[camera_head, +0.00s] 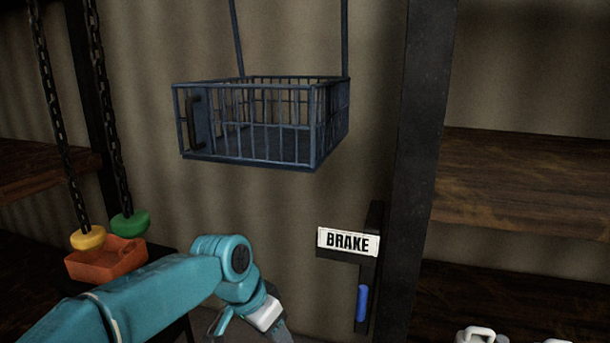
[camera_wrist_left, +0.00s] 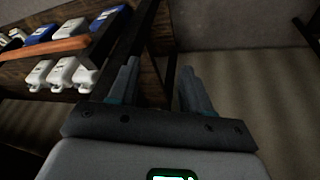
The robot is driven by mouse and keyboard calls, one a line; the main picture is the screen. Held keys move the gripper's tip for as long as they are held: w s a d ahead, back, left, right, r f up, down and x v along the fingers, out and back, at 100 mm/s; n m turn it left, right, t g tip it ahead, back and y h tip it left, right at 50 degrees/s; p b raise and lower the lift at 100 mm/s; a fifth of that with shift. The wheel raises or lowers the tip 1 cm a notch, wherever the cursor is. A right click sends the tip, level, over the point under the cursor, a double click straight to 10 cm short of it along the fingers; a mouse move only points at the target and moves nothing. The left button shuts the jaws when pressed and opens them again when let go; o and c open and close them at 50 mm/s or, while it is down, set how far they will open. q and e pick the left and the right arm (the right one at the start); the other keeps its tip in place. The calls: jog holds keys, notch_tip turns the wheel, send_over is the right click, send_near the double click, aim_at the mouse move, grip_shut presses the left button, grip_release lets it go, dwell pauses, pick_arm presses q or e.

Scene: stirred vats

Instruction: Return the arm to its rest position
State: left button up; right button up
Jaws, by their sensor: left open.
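My left arm, teal, comes in from the lower left of the head view, and its gripper (camera_head: 250,325) points down at the bottom edge, partly cut off. In the left wrist view the two grey fingers of my left gripper (camera_wrist_left: 158,90) stand apart with nothing between them. My right gripper does not show in either view.
A blue wire basket (camera_head: 248,125) hangs above and beyond the arm. A BRAKE sign (camera_head: 348,242) with a blue handle (camera_head: 362,303) is right of the gripper. An orange tray (camera_head: 105,262) sits at left below chains. White jugs (camera_wrist_left: 62,73) stand on a shelf.

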pick_arm(q)
jog(key=s+a+f+n+g, duration=0.1)
jog(key=s+f+n, duration=0.15)
jog(key=f, duration=1.05)
jog(key=s+a+f+n, duration=0.2)
jog(key=s+f, duration=0.2)
jog(key=f, duration=0.8)
jog(key=s+a+f+n, duration=0.1)
jog(key=s+f+n, duration=0.1)
jog(key=s+f, duration=0.4)
jog(key=s+a+f+n, duration=0.1)
jog(key=s+f+n, duration=0.2)
jog(key=s, duration=0.9)
notch_tip(320, 180, down, 3)
jog(key=shift+s+a+f+n+g+h+b, duration=0.1)
jog(key=shift+s+a+n+g+h+b, duration=0.2)
jog(key=shift+s+a+n+g, duration=0.1)
